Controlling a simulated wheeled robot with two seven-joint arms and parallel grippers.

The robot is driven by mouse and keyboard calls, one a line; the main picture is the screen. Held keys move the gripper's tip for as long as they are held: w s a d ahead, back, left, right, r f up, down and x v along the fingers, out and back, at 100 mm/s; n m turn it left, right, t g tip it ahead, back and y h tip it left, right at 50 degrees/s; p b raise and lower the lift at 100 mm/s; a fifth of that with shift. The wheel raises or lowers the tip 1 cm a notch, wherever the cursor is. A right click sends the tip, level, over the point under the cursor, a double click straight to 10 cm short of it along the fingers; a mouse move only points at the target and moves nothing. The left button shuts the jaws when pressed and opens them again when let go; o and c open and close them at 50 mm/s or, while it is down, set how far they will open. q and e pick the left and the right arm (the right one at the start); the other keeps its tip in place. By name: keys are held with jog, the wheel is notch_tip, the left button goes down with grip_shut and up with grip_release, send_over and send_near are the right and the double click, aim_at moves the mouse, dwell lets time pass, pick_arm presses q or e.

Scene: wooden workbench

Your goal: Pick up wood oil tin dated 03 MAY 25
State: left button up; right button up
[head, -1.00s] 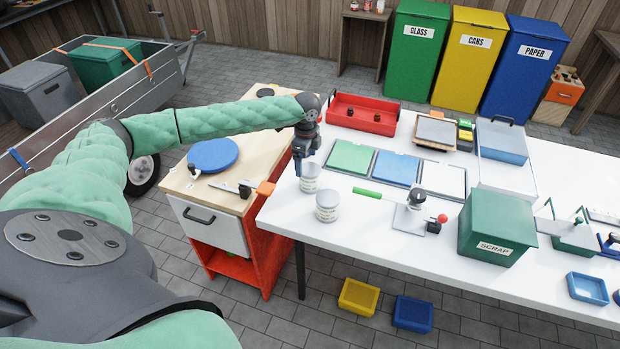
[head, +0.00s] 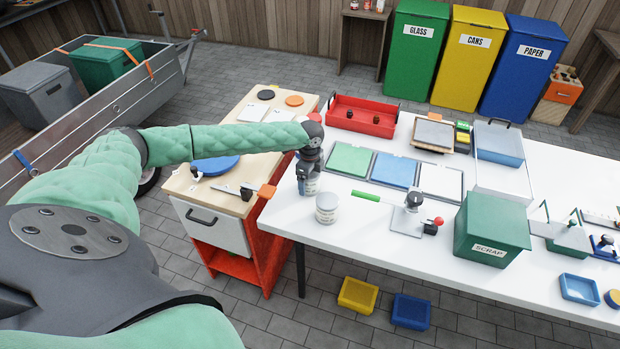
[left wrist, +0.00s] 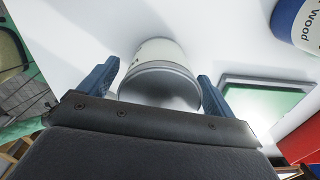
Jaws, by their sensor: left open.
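My left gripper (head: 308,180) is open at the left end of the white table. One pale tin (head: 312,188) is partly hidden under it. In the left wrist view this pale tin (left wrist: 158,52) with a grey rim is between the two blue fingers, with a visible gap at the right finger. A second pale tin (head: 327,208) stands just to the right and nearer the front edge. At the top right of the left wrist view, a tin (left wrist: 297,22) shows blue with the word "Wood". No date is readable on either tin. My right gripper is not in view.
Behind the tins lie a green panel (head: 350,159) and a blue panel (head: 394,170). A green-handled tool (head: 366,196), a press-like device (head: 408,218) and a green scrap bin (head: 491,230) stand to the right. A wooden-topped cabinet (head: 230,205) adjoins on the left.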

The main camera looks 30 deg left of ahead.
pick_arm(q)
jog(key=shift+f, duration=0.35)
jog(key=c, duration=1.3)
